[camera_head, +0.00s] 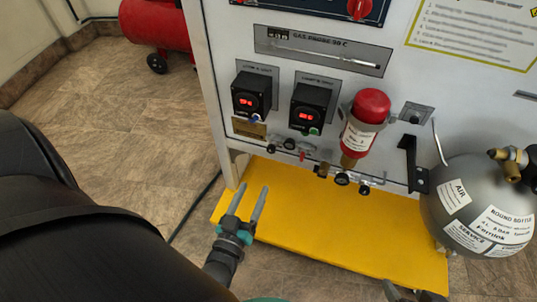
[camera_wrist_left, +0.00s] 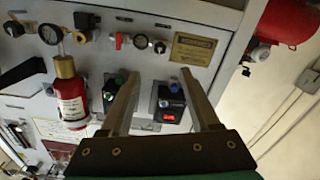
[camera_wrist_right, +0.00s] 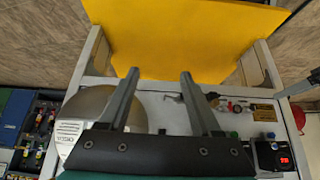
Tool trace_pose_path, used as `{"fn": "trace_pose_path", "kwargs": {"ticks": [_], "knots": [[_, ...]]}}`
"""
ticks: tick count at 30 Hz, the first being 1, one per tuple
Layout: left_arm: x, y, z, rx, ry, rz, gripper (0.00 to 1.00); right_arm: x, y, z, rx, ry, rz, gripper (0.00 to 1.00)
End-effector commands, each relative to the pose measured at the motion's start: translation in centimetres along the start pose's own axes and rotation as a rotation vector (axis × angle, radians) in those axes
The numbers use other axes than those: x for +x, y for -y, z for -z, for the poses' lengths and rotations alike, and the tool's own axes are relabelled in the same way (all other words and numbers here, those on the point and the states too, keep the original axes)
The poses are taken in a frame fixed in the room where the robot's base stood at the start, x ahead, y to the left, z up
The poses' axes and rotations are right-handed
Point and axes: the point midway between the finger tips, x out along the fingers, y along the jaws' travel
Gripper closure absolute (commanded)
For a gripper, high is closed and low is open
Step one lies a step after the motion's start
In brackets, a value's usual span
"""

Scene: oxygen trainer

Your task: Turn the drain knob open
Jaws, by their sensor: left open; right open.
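A white trainer panel (camera_head: 230,75) carries a row of small fittings along its lower edge. A small red knob (camera_head: 302,154) is among them, beside black round gauges (camera_head: 289,143). The red knob also shows in the left wrist view (camera_wrist_left: 118,41). No label reads as drain, so I cannot tell which fitting is the drain knob. My left gripper (camera_head: 250,189) is open and empty, below and left of the fittings, over the yellow base plate. My right gripper (camera_wrist_right: 159,76) is open and empty; only part of it shows at the bottom of the head view (camera_head: 412,294).
A red-capped cylinder (camera_head: 362,125) stands out from the panel beside two black display boxes (camera_head: 252,95). A grey air tank (camera_head: 470,185) stands at the right. The yellow base plate (camera_head: 320,225) is bare. A red compressor (camera_head: 155,22) stands on the floor behind left.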

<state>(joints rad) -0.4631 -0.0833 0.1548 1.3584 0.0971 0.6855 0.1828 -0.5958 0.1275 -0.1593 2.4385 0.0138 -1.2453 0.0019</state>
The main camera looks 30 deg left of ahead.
Motion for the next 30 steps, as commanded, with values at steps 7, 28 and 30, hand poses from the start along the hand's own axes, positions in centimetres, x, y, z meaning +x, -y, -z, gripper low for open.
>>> {"fn": "trace_pose_path", "kwargs": {"ticks": [7,28,30], "knots": [[2.8,0.0,-0.1,0.001,-0.003,-0.001,0.38,1.5,1.5,1.2,-0.005,-0.137,0.04,0.35],[9.2,0.0,-0.1,0.001,-0.002,-0.001,0.38,2.5,5.6,4.3,0.023,-0.523,0.151,0.35],[9.7,0.0,-0.1,0.001,-0.002,-0.001,0.38,2.4,5.9,4.5,0.029,-0.561,0.162,0.35]]}}
